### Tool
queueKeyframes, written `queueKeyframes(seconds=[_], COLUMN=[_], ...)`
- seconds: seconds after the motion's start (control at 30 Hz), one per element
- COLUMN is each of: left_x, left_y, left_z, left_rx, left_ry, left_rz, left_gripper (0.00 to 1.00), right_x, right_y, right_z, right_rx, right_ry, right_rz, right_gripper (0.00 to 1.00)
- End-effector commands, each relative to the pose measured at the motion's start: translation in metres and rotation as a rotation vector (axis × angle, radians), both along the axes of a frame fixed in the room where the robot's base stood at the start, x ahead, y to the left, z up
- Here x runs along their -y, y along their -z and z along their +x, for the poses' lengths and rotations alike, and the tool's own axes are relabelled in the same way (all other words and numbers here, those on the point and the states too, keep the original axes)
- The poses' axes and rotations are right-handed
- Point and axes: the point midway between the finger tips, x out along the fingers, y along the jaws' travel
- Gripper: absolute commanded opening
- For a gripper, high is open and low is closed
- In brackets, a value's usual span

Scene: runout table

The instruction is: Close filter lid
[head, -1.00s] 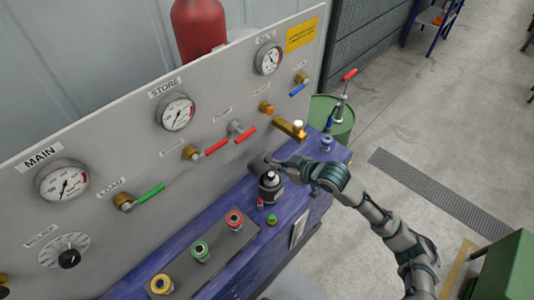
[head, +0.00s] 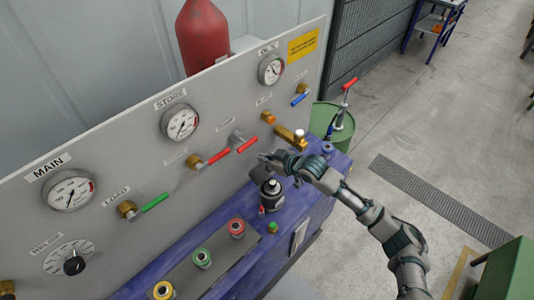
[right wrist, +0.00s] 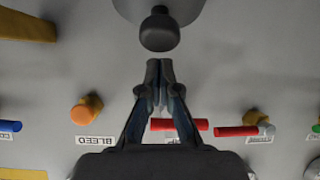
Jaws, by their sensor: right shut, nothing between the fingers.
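The filter (head: 270,197) is a dark cylinder with a light band, upright on the blue bench. Its dark lid (head: 259,171) appears to stand open behind it, on the panel side. In the right wrist view, a grey rounded piece with a dark knob (right wrist: 160,32), likely the lid, shows at the top edge, mostly cut off. My right gripper (head: 268,159) is beside and above the lid in the head view. In the right wrist view its fingertips (right wrist: 159,66) are together and empty, just short of the knob in the picture. My left gripper is out of view.
The grey panel (head: 100,140) with gauges and coloured levers rises behind the bench. A brass valve (head: 289,134) and red lever (head: 247,146) stick out near my gripper. Red, green and yellow fittings (head: 203,259) stand left of the filter. A green drum (head: 334,125) stands beyond the bench.

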Motion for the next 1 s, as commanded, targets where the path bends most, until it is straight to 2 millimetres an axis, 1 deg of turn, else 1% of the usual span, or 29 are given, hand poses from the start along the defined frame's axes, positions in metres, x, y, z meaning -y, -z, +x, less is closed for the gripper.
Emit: queueKeyframes(seconds=[0.1, 0.2, 0.6, 0.73, 1.0], left_x=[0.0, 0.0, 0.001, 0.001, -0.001], left_y=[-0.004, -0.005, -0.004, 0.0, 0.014], left_z=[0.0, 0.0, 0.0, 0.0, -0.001], left_rx=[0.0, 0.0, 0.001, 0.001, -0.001], left_ry=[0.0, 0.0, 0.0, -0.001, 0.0], left_rz=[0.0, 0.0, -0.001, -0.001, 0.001], left_gripper=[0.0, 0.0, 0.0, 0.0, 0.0], right_x=[0.008, 0.011, 0.011, 0.012, 0.014], right_y=[0.007, 0.01, 0.013, 0.015, 0.019], right_z=[-0.006, -0.008, -0.008, -0.009, -0.012], right_rx=[0.0, 0.001, 0.001, 0.012, 0.067], right_ry=[-0.001, -0.002, -0.002, -0.001, -0.002], right_rz=[0.001, 0.001, 0.001, 0.013, 0.07], right_gripper=[0.0, 0.0, 0.0, 0.0, 0.0])
